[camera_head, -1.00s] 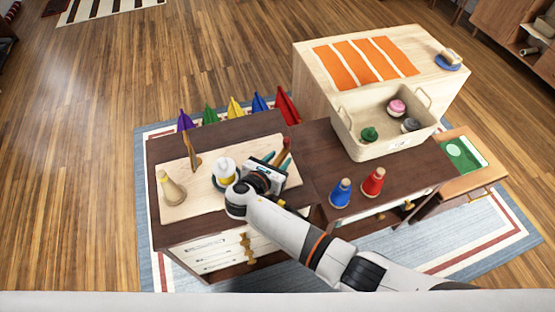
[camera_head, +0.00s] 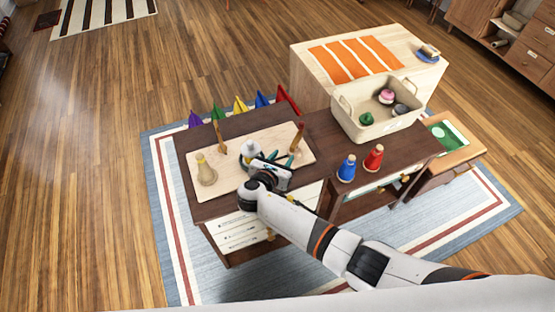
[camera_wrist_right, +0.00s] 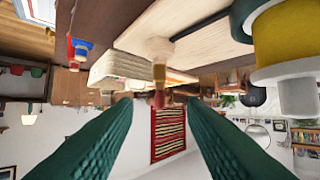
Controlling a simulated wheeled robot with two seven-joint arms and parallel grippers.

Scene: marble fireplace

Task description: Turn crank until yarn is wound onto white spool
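The white spool (camera_head: 250,150) stands on the pale wooden board, partly hidden behind my right gripper. In the right wrist view it is at the upper right (camera_wrist_right: 292,88), with a yellow band of yarn around it. A reddish-brown upright handle (camera_head: 298,136) stands at the board's right. My right gripper (camera_head: 284,163) is over the board beside the spool. In the right wrist view its teal fingers (camera_wrist_right: 160,100) are apart, with a red-tipped wooden peg (camera_wrist_right: 158,76) beyond them. My left gripper is not in view.
Coloured pennants (camera_head: 240,105) line the table's back edge. A thin wooden upright (camera_head: 218,135) stands at the board's back left.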

